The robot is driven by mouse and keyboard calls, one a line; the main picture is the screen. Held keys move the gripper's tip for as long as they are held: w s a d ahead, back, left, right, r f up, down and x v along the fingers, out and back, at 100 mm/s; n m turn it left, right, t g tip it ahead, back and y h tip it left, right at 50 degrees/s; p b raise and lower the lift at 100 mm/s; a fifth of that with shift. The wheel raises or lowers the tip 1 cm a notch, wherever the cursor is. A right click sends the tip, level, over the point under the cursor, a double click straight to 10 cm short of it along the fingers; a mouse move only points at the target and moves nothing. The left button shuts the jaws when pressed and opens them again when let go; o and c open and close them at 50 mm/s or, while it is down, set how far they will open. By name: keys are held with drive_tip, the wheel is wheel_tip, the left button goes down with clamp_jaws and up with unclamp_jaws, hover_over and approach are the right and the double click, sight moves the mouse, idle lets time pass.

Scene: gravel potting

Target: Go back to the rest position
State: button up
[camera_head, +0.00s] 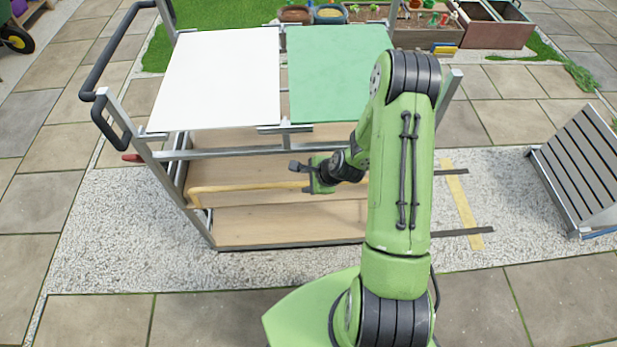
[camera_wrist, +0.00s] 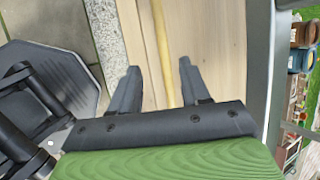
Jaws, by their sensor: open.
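My gripper (camera_head: 300,175) is in front of the trolley, its arm reaching in from the lower right of the head view. In the wrist view my gripper (camera_wrist: 157,80) has its two dark fingers spread apart with nothing between them. Beyond the fingers lie the trolley's wooden boards (camera_wrist: 215,50) and a pale yellow rod (camera_wrist: 161,50). In the head view the rod (camera_head: 240,187) runs along the front of the trolley's wooden shelf (camera_head: 280,224), to the left of my gripper. My arm hides part of the trolley's right side.
The trolley carries a white panel (camera_head: 220,78) and a green panel (camera_head: 335,70) on top, with a black handle (camera_head: 113,60) at the left. A slatted grey seat (camera_head: 585,165) stands at the right. Planters (camera_head: 495,25) stand behind. Gravel (camera_head: 110,230) around the trolley is mostly clear.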

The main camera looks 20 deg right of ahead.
drive_tip(key=shift+w, duration=0.1)
idle(0.3)
drive_tip(key=s+a+r+n+h, duration=0.15)
drive_tip(key=r+n, duration=0.35)
drive_tip(key=r, duration=0.5)
drive_tip(key=s+a+r+n, duration=0.1)
drive_tip(key=s+r+n, duration=0.2)
drive_tip(key=r+n, duration=0.45)
drive_tip(key=s+r+n, duration=0.4)
drive_tip(key=s+r, duration=0.3)
drive_tip(key=s, duration=0.2)
drive_tip(key=s+a+r+n+h, duration=0.1)
drive_tip(key=s+r+n, duration=0.3)
drive_tip(key=s+r, duration=0.3)
drive_tip(key=s, duration=0.3)
drive_tip(key=shift+a+r+p, duration=0.3)
drive_tip(key=shift+r+p, duration=0.05)
drive_tip(key=shift+p, duration=0.05)
